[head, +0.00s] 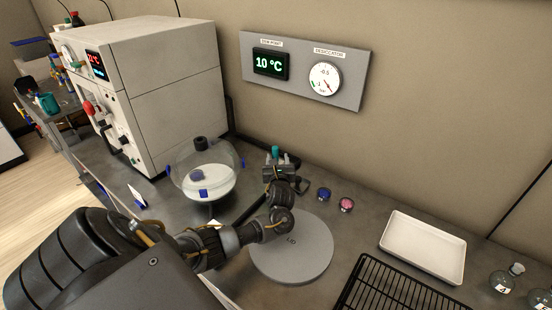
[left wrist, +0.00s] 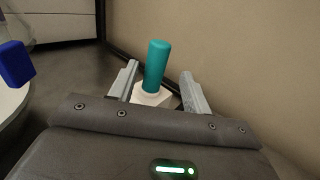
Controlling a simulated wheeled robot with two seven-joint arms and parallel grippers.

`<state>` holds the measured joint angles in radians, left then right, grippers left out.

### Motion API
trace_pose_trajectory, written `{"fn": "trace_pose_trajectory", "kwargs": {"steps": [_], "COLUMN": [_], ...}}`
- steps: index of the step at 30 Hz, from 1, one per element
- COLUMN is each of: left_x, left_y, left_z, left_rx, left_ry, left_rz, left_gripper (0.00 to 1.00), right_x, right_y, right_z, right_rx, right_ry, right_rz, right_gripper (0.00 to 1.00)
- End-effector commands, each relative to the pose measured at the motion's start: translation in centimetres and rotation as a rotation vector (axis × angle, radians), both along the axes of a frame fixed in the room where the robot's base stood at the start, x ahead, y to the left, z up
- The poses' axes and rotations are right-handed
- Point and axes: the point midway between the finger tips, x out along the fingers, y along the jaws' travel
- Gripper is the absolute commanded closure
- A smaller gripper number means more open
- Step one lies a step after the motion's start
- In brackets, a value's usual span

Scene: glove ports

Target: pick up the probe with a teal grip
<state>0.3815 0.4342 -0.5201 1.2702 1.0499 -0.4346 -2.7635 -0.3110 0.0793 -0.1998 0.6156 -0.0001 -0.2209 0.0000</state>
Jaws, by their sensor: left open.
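The probe with a teal grip (head: 275,152) stands upright near the wall, to the right of the glass desiccator. In the left wrist view its teal grip (left wrist: 157,66) rises from a pale block-like base (left wrist: 152,96). My left gripper (head: 278,170) is at the probe. In the left wrist view the two fingers of this gripper (left wrist: 161,88) are apart, with the teal grip between them and a gap on each side. The probe's lower part is hidden by the gripper. My right gripper is not in view.
A glass desiccator (head: 208,182) stands left of the gripper. A round grey disc (head: 308,262) lies in front, under my arm. A white tray (head: 424,268) and black rack (head: 395,290) lie further right.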

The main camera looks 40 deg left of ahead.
Motion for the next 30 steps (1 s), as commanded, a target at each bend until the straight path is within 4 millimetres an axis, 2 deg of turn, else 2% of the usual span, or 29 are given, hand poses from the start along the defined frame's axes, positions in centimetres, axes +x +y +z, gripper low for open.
{"fn": "trace_pose_trajectory", "kwargs": {"steps": [5, 9, 19, 30], "left_x": [1.3, 2.6, 3.1, 3.1], "left_y": [2.1, 3.4, 3.9, 3.9], "left_z": [0.1, 0.0, -0.1, -0.1], "left_rx": [0.002, 0.0, -0.001, -0.001], "left_ry": [0.001, -0.001, 0.0, 0.0], "left_rz": [0.003, 0.0, -0.002, -0.002], "left_gripper": [0.51, 0.51, 0.51, 0.99], "right_x": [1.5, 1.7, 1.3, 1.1], "right_y": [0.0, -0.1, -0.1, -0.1], "right_z": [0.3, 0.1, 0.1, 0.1], "right_rx": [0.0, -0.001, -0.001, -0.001], "right_ry": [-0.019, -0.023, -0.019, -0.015], "right_rz": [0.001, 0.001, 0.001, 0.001], "right_gripper": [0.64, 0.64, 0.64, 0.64]}}
